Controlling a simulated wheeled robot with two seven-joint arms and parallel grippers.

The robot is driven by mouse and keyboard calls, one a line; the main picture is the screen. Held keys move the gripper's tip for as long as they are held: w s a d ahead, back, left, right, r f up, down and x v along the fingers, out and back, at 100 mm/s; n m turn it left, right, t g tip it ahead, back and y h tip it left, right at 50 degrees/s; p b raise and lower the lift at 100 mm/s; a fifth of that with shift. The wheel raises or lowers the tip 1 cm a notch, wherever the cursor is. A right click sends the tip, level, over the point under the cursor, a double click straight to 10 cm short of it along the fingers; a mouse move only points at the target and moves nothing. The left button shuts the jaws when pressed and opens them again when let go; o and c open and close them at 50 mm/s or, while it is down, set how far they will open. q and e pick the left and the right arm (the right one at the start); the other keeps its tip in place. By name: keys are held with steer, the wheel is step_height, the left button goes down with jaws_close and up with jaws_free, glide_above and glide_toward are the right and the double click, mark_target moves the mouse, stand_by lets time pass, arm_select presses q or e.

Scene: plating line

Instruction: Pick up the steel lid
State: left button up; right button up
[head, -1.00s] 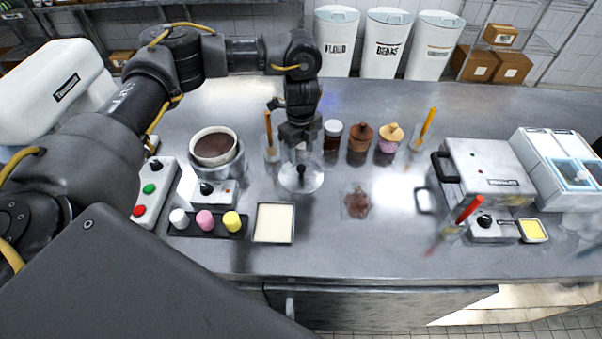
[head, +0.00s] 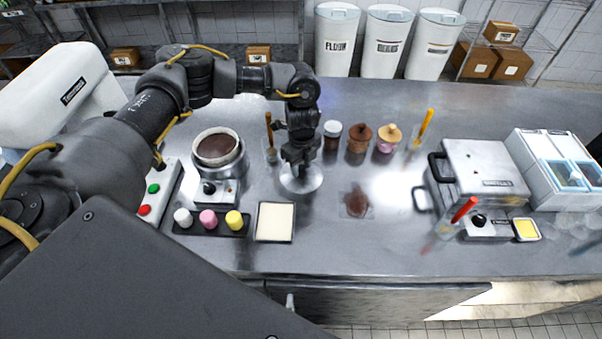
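The steel lid (head: 312,184) is a round, shiny disc on the steel counter, left of the middle in the head view. My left gripper (head: 301,171) points down right over the lid's centre. The lid's dark knob is hidden by the gripper. Whether the fingers are open around the knob or shut on it cannot be told. The lid looks flat on the counter. My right gripper is out of view.
A pot of dark sauce (head: 217,148) stands on a warmer left of the lid. A pale square tray (head: 275,222) lies in front. Jars (head: 359,138) and an orange-handled tool (head: 426,123) stand behind, to the right. A brown smeared patch (head: 356,202) lies to the right.

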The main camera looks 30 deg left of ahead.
mark_target(301, 168)
arm_select(q)
steer(key=c, duration=0.7)
steer(key=shift+w+r+b, duration=0.1)
steer(key=shift+r+b, duration=0.3)
steer(key=shift+b, duration=0.05)
steer(key=r, duration=0.1)
steer(key=r+b, duration=0.1)
steer(key=shift+s+r, duration=0.2)
steer(key=shift+r, duration=0.1)
steer(key=s+a+r+b, duration=0.1)
steer(key=s+r+b, duration=0.2)
steer(key=s+r, duration=0.6)
steer(key=s, duration=0.4)
steer(key=shift+s+a+r, duration=0.3)
steer(key=shift+a, duration=0.05)
